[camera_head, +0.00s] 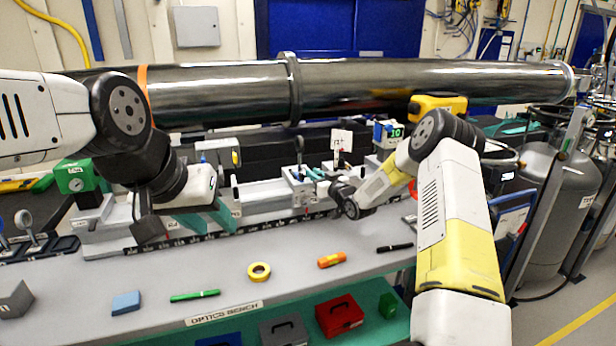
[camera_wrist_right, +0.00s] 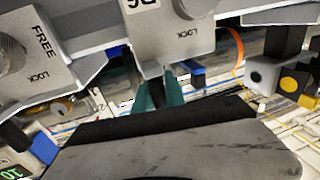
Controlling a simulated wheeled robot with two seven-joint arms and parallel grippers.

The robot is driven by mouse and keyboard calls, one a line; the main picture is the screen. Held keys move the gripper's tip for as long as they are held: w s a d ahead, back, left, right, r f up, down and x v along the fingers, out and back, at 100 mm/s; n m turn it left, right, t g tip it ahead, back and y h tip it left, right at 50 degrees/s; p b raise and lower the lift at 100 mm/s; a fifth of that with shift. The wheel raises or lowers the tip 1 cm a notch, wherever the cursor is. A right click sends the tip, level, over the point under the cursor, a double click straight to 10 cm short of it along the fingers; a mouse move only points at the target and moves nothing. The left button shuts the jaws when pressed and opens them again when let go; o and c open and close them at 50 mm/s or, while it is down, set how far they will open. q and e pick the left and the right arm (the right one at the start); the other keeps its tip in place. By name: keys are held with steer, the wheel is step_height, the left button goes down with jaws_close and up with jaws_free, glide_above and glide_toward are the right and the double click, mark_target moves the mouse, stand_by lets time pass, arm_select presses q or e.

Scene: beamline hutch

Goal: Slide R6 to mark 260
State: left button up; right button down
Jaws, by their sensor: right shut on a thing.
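My right gripper (camera_head: 313,174) is at a grey rider on the bench rail, its teal fingertips together on a part of it. In the right wrist view the teal fingers (camera_wrist_right: 161,92) close on the lower part of a grey rider, R6 (camera_wrist_right: 172,40), whose upside-down label is cut off by the top edge. LOCK is printed on it. A dark scale strip (camera_head: 262,226) runs along the front of the rail; its numbers are too small to read. My left gripper (camera_head: 208,220) hangs over the rail's left part, its teal fingers apart and seemingly empty.
A neighbouring part marked FREE and LOCK (camera_wrist_right: 45,55) with a knob sits left of R6. A long dark pipe (camera_head: 400,85) crosses behind the rail. On the bench front lie a blue block (camera_head: 126,303), green pen (camera_head: 195,296), yellow tape roll (camera_head: 259,272), orange item (camera_head: 331,260) and black pen (camera_head: 394,248).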

steer(key=c, duration=1.4)
jaws_free()
steer(key=shift+v, duration=3.95)
